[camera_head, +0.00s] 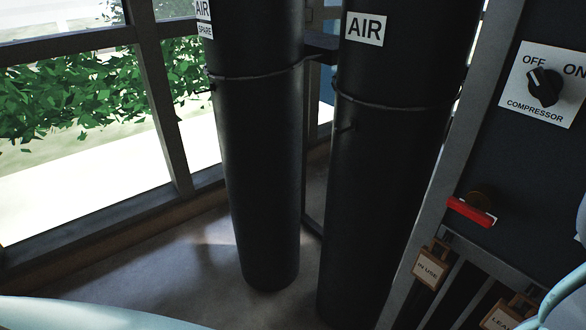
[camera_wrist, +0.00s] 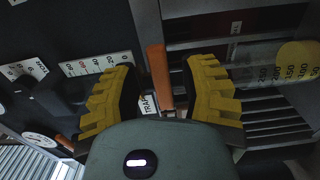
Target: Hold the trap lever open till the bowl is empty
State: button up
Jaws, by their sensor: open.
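In the wrist view my gripper (camera_wrist: 162,66) is open, with its two yellow ribbed fingers spread apart. An upright orange lever (camera_wrist: 158,75) shows in the gap between the fingers, and neither finger visibly grips it. A partly hidden white label (camera_wrist: 149,104) beside the lever reads "TRA…". My gripper is outside the head view.
In the head view, two black AIR cylinders (camera_head: 262,160) (camera_head: 385,170) stand by the window. A dark panel at right carries a compressor knob (camera_head: 544,88), seemingly at OFF, a red handle (camera_head: 471,211) and hanging tags (camera_head: 430,267). Slatted grilles (camera_wrist: 272,118) lie close right of my gripper.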

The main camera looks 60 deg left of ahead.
jog(key=shift+s+d, duration=0.15)
jog(key=shift+s, duration=1.25)
jog(key=shift+s+d, duration=0.1)
jog(key=shift+s, duration=1.3)
jog(key=s, duration=0.7)
jog(key=shift+s+d, duration=0.15)
jog(key=shift+d, duration=0.15)
